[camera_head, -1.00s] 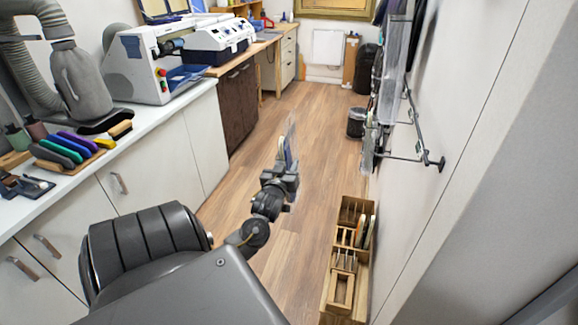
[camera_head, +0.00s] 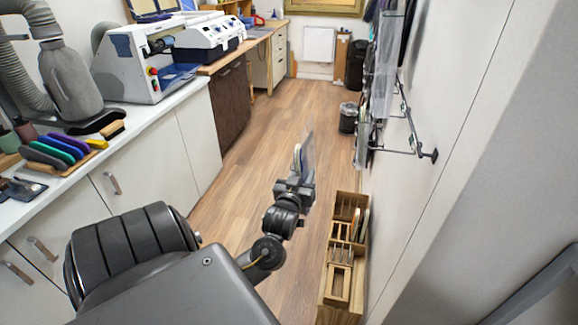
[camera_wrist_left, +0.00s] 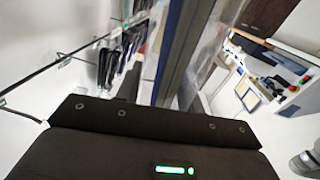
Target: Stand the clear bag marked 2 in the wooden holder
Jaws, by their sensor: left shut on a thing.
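My left gripper (camera_head: 298,184) is shut on a clear bag (camera_head: 308,150), which stands up from the jaws over the floor. A flat item with a blue edge shows inside the bag, but no number can be read. The wooden holder (camera_head: 340,312) stands on the floor to the right of the gripper, against the wall. It has several slots, and some flat items stand in its right side. In the left wrist view the bag (camera_wrist_left: 205,50) is seen close and nearly edge-on, above the dark gripper body. My right gripper is not in view.
A wall rack (camera_head: 405,148) with hanging clear packs juts out above and behind the holder. A black bin (camera_head: 348,120) stands farther back. A white counter (camera_head: 150,125) with machines runs along the left. The wooden floor between is clear.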

